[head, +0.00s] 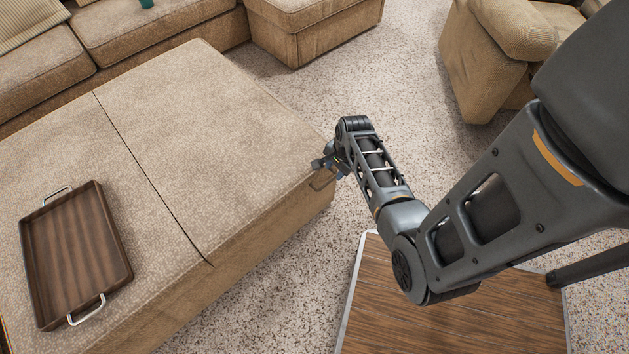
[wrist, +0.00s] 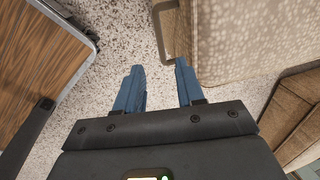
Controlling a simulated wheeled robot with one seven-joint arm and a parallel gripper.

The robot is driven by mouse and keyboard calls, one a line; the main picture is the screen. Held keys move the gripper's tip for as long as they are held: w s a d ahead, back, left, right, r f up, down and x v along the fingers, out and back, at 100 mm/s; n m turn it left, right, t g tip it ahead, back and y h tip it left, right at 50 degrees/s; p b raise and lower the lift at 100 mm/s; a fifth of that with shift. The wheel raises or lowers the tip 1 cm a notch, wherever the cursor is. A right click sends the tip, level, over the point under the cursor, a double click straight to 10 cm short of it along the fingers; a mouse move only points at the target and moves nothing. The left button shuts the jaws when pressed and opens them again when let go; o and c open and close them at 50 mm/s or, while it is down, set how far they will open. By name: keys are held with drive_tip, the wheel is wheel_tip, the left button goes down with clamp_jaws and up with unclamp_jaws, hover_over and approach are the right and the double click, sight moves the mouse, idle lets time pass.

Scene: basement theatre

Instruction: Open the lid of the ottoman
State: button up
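The beige ottoman (head: 200,130) stands at the left in the head view, its top split by a dark seam into two lid halves, both lying flat. A small handle (head: 322,182) shows at its right edge, beside my gripper (head: 326,165). In the wrist view the ottoman (wrist: 255,40) fills the upper right, with the handle (wrist: 166,35) standing out along its edge. My gripper (wrist: 159,64) is open there, with two blue fingers apart and nothing between them. The handle is just beyond the fingertips; whether they touch it I cannot tell.
A dark wooden tray (head: 75,250) with metal handles lies on the ottoman's left half. A wood-topped surface with a metal edge (head: 450,310) is below my arm. A sofa (head: 150,30) and an armchair (head: 490,60) stand behind. Speckled carpet (head: 400,100) lies clear between them.

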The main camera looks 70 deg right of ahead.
sight(330, 181)
drive_tip(key=shift+b+x, duration=1.4)
drive_tip(key=shift+x, duration=2.55)
clamp_jaws()
